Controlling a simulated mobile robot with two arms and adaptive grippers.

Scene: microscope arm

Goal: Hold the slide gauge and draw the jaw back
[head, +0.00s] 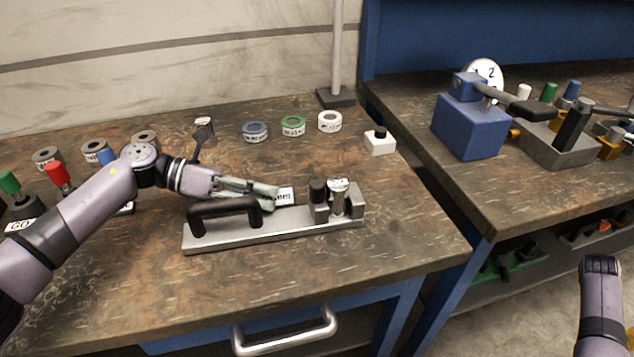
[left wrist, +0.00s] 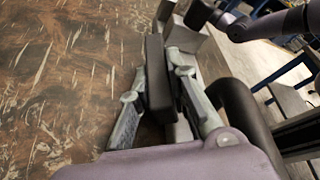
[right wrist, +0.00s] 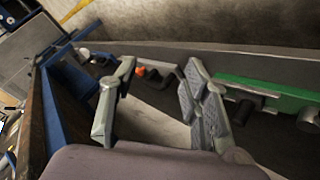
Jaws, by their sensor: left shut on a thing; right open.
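The slide gauge (head: 290,232) lies on the left bench as a long metal bar. It carries a black arched handle (head: 225,207) at its left. At its right end are metal jaws (head: 356,198), a black knob (head: 318,190) and a white-topped metal piece (head: 338,187) between them. My left gripper (head: 272,192) is low behind the bar, just right of the handle. In the left wrist view its fingers (left wrist: 160,62) close on a dark bar (left wrist: 157,80), whose link to the gauge is unclear. My right gripper (right wrist: 155,85) is open and empty, away from the gauge.
Coloured rings (head: 292,124) and a white block with a black knob (head: 380,142) stand behind the gauge. Red and green plugs (head: 55,174) are at the left. A blue device (head: 468,125) stands on the right bench. A gap separates the benches.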

